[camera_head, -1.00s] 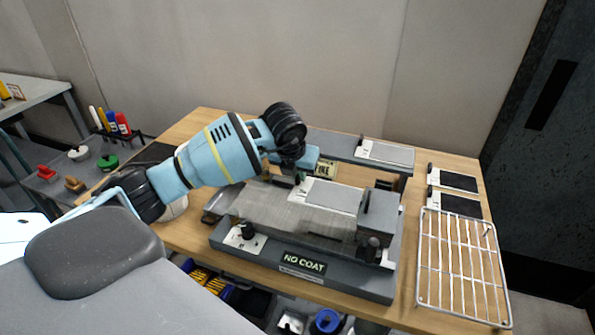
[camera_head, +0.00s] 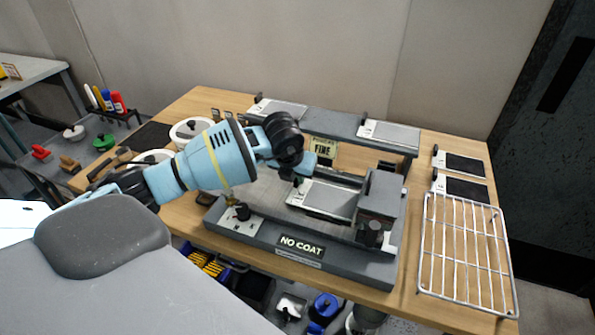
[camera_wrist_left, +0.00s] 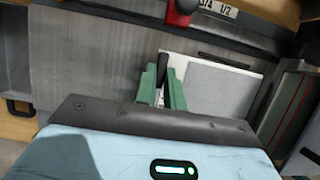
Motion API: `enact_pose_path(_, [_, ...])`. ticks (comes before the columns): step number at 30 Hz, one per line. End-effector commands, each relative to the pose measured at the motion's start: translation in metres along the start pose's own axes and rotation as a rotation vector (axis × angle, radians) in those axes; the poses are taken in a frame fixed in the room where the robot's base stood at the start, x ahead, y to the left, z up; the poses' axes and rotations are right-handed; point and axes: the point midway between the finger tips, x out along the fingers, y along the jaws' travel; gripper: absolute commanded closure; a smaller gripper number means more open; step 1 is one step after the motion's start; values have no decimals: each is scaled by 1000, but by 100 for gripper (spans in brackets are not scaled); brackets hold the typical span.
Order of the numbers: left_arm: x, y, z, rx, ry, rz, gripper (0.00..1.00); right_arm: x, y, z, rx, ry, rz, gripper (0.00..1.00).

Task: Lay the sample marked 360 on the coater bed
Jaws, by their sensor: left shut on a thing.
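My left gripper (camera_head: 298,181) is shut on the upright dark tab of a sample, a white card with a grey panel (camera_head: 332,200). In the left wrist view the green fingers (camera_wrist_left: 163,88) pinch the tab, and the sample (camera_wrist_left: 222,92) extends to the right. I cannot read its mark. The sample is over the metal bed (camera_head: 265,190) of the coater with the NO COAT sign (camera_head: 301,246). A dark strip shows under its front edge; I cannot tell whether it touches the bed. The bed also fills the left of the wrist view (camera_wrist_left: 90,60). The right gripper is out of view.
A grey block (camera_head: 380,192) stands at the bed's right end. A raised shelf (camera_head: 330,122) behind carries two grey-panelled cards (camera_head: 392,134). Two black-panelled cards (camera_head: 461,165) lie at the right, behind a wire rack (camera_head: 465,250). Round pots (camera_head: 188,130) stand at the left.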

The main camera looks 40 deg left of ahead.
Motion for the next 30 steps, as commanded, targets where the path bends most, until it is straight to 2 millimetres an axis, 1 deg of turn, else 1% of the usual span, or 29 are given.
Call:
enact_pose_path(17, [2,0,-1,0,-1,-1,100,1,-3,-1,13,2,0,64])
enact_pose_path(30, [6,0,-3,0,0,-1,100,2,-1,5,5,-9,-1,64])
